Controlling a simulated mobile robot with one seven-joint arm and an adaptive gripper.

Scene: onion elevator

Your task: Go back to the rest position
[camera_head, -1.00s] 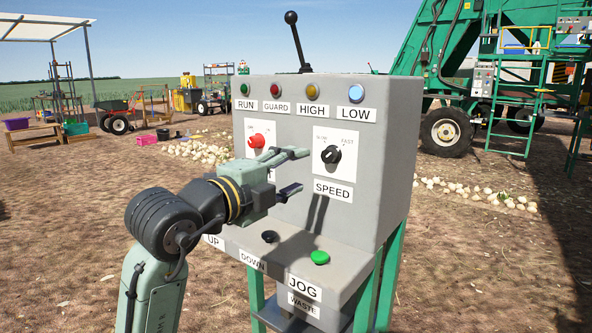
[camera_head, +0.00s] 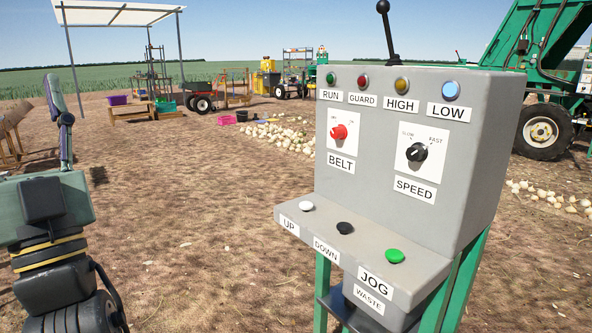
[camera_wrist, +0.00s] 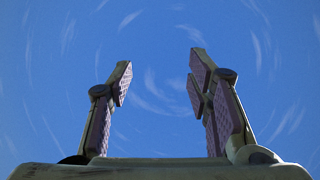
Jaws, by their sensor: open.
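My gripper (camera_head: 62,95) is at the left edge of the head view, pointing up, well to the left of the control box and touching nothing. In the wrist view my gripper (camera_wrist: 160,72) is open, its two fingers apart with only blue sky between and beyond them. The grey control box (camera_head: 468,128) stands right of centre in the head view, with a red BELT knob (camera_head: 339,132) and a black SPEED knob (camera_head: 417,152). A white UP button (camera_head: 306,206), a black DOWN button (camera_head: 345,228) and a green JOG button (camera_head: 395,256) sit on its lower ledge.
A black lever (camera_head: 390,30) rises from the box top. Green legs (camera_head: 322,285) hold the box up. Bare soil lies open between my gripper and the box.

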